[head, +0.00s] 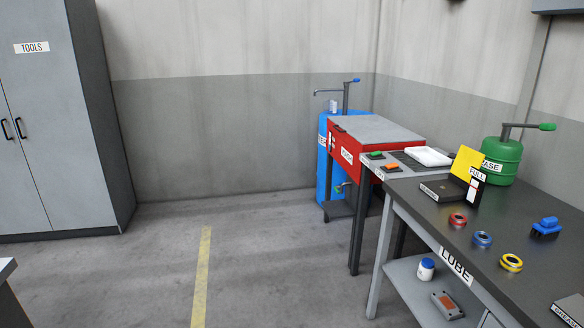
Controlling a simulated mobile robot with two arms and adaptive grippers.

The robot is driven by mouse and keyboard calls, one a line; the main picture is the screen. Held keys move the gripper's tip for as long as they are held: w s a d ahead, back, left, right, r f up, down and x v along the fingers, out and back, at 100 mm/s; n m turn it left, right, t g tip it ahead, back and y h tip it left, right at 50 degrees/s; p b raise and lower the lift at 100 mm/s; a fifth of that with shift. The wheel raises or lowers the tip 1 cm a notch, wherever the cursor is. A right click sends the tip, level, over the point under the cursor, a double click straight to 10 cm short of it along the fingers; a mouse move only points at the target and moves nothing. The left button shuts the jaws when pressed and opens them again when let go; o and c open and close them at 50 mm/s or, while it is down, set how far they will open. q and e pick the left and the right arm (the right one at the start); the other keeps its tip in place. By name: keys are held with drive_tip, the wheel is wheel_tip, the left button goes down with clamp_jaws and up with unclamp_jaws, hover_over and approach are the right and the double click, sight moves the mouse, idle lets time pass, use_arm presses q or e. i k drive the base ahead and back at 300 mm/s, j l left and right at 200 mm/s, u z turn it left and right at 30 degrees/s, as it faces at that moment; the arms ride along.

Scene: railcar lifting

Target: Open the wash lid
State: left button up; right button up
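The wash station is a red box (344,160) with a label on its front, standing on dark legs in the middle right of the head view. Its grey wash lid (378,130) lies flat on top and looks shut. A blue drum (322,150) with a pump handle stands behind it to the left. Neither of my grippers shows in the head view.
A dark lube table (420,205) at the right holds a green grease pump (502,160), a yellow card (466,162), several coloured rings and a blue brush (546,227). A grey tools cabinet (55,110) stands at the left. The floor between is clear, with a yellow line (201,275).

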sight(371, 129)
drive_tip(key=i, duration=1.95)
